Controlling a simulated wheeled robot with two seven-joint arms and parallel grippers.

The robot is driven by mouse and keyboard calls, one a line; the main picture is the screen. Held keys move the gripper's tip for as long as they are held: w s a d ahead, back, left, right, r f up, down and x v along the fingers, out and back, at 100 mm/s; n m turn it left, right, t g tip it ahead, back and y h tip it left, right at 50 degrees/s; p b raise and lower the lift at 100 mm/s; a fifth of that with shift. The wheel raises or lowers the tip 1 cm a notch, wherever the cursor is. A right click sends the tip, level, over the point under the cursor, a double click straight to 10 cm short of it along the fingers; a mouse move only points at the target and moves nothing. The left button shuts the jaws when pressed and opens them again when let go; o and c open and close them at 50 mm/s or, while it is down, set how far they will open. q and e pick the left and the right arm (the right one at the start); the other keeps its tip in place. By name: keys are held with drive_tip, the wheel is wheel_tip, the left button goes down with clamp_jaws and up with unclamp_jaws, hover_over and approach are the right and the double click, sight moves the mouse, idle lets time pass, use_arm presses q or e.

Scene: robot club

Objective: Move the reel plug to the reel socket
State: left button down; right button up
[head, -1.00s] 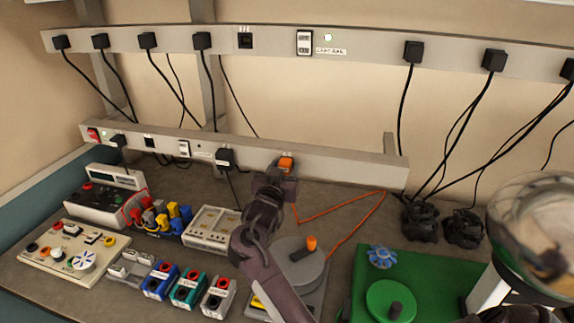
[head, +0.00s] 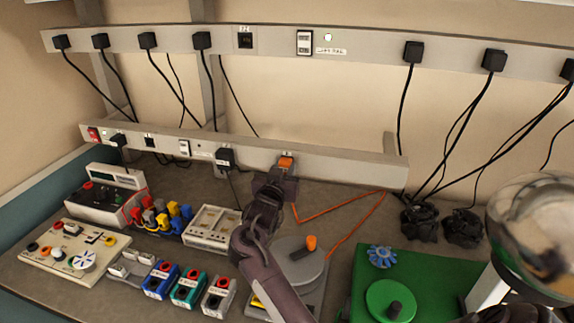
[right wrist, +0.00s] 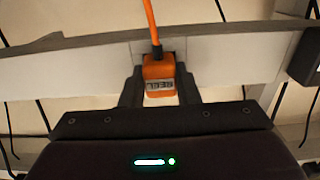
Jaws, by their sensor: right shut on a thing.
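The orange reel plug (head: 286,162) is at the lower grey power strip (head: 330,165), against its front face. It also shows in the right wrist view (right wrist: 159,73), with a label on its face and its orange cord leading up in that picture. My right gripper (head: 284,172) is shut on the plug, with a dark finger on each side of it. The socket behind the plug is hidden, so I cannot tell how deep the plug sits. The cable reel (head: 303,268), grey with an orange knob, lies on the bench right of my right arm. My left gripper is not in view.
Black plugs (head: 225,157) sit along both strips, with hanging cords. A green board (head: 365,262) with a round green disc lies at the right. Colored blocks (head: 187,288) and instrument boxes (head: 97,203) fill the left bench. A glass globe (head: 535,225) stands at far right.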

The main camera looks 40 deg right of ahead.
drive_tip(key=o, duration=0.3)
drive_tip(key=c, duration=0.3)
drive_tip(key=shift+s+a, duration=0.15)
drive_tip(key=shift+a, duration=0.05)
drive_tip(key=shift+s+a+p, duration=0.35)
drive_tip(key=shift+a+p, duration=0.05)
drive_tip(key=shift+p, duration=0.05)
drive_tip(key=shift+s+a, duration=0.25)
drive_tip(key=shift+a, duration=0.05)
idle(0.4)
drive_tip(key=shift+p+v, duration=1.05)
drive_tip(key=shift+v, duration=0.6)
